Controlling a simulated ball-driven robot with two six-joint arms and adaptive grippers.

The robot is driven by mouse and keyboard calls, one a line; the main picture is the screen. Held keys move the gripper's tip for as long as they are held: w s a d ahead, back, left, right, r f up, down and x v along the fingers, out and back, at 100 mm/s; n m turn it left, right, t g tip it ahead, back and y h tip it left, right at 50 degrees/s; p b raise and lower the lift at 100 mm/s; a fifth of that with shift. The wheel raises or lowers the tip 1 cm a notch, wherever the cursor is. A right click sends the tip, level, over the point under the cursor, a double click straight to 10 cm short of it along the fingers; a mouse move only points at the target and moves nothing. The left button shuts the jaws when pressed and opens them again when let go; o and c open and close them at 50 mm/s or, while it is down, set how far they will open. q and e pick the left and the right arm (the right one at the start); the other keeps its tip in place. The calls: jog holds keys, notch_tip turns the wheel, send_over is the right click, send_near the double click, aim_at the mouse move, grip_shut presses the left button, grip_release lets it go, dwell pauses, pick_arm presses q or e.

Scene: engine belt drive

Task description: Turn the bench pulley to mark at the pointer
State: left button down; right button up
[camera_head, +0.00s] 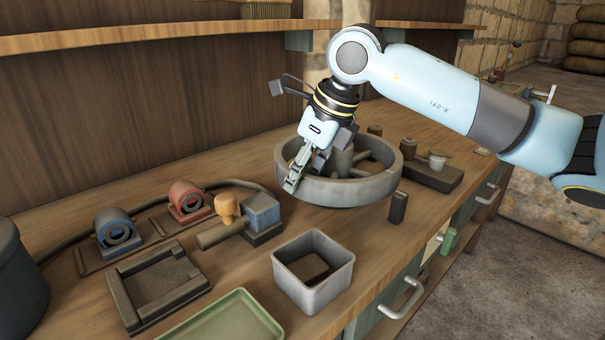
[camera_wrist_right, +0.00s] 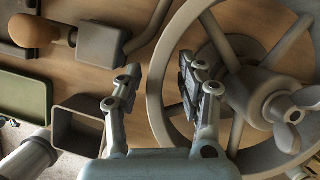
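The bench pulley is a large grey spoked wheel (camera_head: 347,193) lying flat on the bench. It fills the right of the right wrist view (camera_wrist_right: 158,80), with a winged hub. My right gripper (camera_head: 291,184) is at the pulley's left rim, fingers pointing down. In the wrist view the right gripper (camera_wrist_right: 158,90) is open, with the rim passing between its fingers; I cannot tell whether they touch it. A small dark upright block (camera_head: 398,207) stands just right of the rim and may be the pointer. No mark on the pulley can be made out. My left gripper is not visible.
A grey square bin (camera_head: 313,295), green tray (camera_head: 228,318) and dark square frame (camera_head: 158,289) lie in front. Blue (camera_head: 117,232) and red (camera_head: 188,201) bearing blocks and an orange-knobbed device (camera_head: 226,208) stand left. A dark block with small parts (camera_head: 430,176) is right.

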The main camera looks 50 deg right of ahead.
jog(key=shift+o, duration=0.3)
jog(key=shift+s+d+r, duration=0.1)
jog(key=v, duration=0.6)
jog(key=shift+s+r, duration=0.25)
jog(key=shift+r, duration=0.35)
jog(key=shift+s, duration=0.1)
